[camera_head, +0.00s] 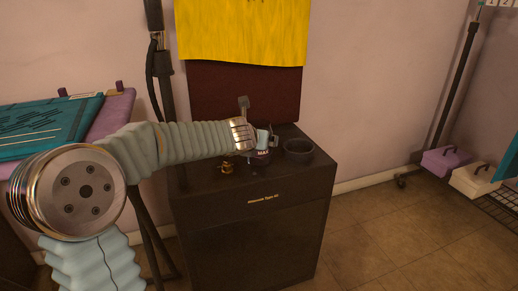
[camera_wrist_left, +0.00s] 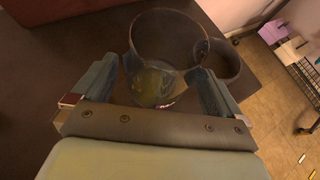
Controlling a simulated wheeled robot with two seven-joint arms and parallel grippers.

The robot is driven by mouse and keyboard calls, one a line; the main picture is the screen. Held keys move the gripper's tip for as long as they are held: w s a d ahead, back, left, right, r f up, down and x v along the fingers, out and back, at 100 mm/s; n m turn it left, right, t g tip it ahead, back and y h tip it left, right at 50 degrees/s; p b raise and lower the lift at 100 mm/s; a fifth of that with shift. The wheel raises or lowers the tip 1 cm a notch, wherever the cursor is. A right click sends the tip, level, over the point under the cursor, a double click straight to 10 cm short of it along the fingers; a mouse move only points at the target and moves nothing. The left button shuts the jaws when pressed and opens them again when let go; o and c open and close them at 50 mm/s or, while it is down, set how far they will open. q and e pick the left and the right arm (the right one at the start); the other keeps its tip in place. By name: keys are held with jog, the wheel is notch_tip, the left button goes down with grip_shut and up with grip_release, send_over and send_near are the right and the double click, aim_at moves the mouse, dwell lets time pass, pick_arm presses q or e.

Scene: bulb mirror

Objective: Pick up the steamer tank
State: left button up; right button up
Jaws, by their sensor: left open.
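The steamer tank (camera_wrist_left: 168,30) appears to be the dark, see-through round container in the left wrist view. In the head view it sits on top of the dark cabinet (camera_head: 256,222), with pale lettering on its front (camera_head: 262,154), and the gripper partly hides it. My left gripper (camera_head: 263,141) reaches in from the left, just above the cabinet top. In the left wrist view the left gripper (camera_wrist_left: 155,80) is open, with one finger on each side of the tank. I cannot tell whether the fingers touch it. My right gripper is not in view.
A dark round bowl (camera_head: 299,151) stands close to the right of the tank. A small brass-coloured object (camera_head: 227,168) lies near the cabinet's front left. A purple box (camera_head: 446,161) and a white box (camera_head: 474,181) sit on a rack at right. The floor between is clear.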

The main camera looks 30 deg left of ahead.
pick_arm(q)
jog(key=x, duration=0.3)
jog(key=c, duration=1)
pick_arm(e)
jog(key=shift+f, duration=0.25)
pick_arm(q)
jog(key=shift+r, duration=0.15)
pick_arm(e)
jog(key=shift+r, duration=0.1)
pick_arm(q)
jog(key=shift+r+p, duration=0.6)
jog(key=shift+r, duration=0.15)
jog(key=shift+s+a+r+p, duration=0.25)
jog(key=shift+s+r+p, duration=1.1)
jog(key=shift+s+r, duration=0.75)
jog(key=shift+s+a+r+p, duration=0.2)
jog(key=shift+s+r+p, duration=1.3)
jog(key=shift+s, duration=1)
jog(key=shift+s+a+r+p, duration=0.25)
jog(key=shift+s+r+p, duration=0.95)
jog(key=shift+s+r, duration=0.95)
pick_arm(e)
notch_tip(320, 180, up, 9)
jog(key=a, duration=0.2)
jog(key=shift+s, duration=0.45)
